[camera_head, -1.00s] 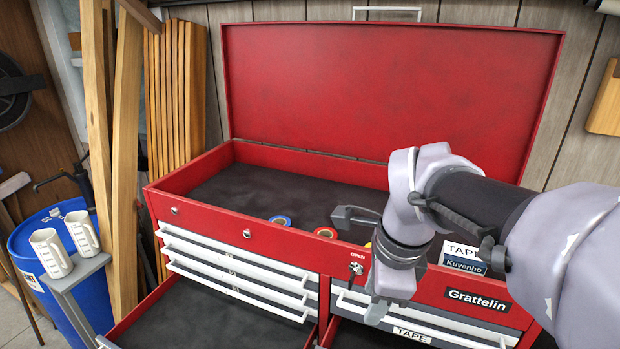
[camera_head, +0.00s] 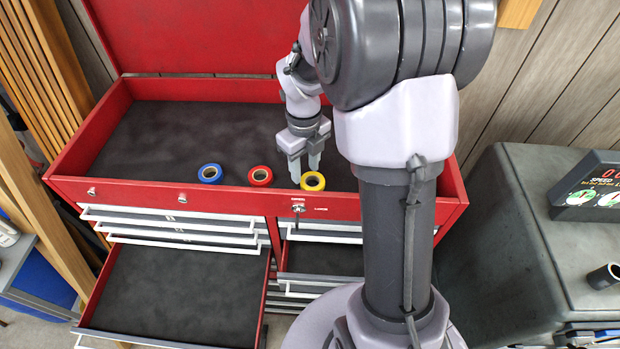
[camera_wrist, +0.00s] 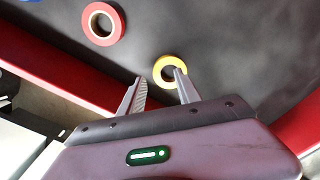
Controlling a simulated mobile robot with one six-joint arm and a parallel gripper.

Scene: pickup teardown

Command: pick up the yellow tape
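The yellow tape (camera_head: 313,181) is a small ring on the dark floor of the red toolbox's top tray, near its front wall. It also shows in the wrist view (camera_wrist: 158,66), just beyond my gripper, with one fingertip overlapping its right part. My gripper (camera_head: 305,170) is above the tray, right behind the yellow tape, pointing down. I cannot tell how high the fingertips are above the tray.
A red tape (camera_head: 260,176) and a blue tape (camera_head: 210,174) lie left of the yellow one. The toolbox's red front wall (camera_head: 130,192) rises close in front of them. Drawers stand open below. The tray's left part is clear.

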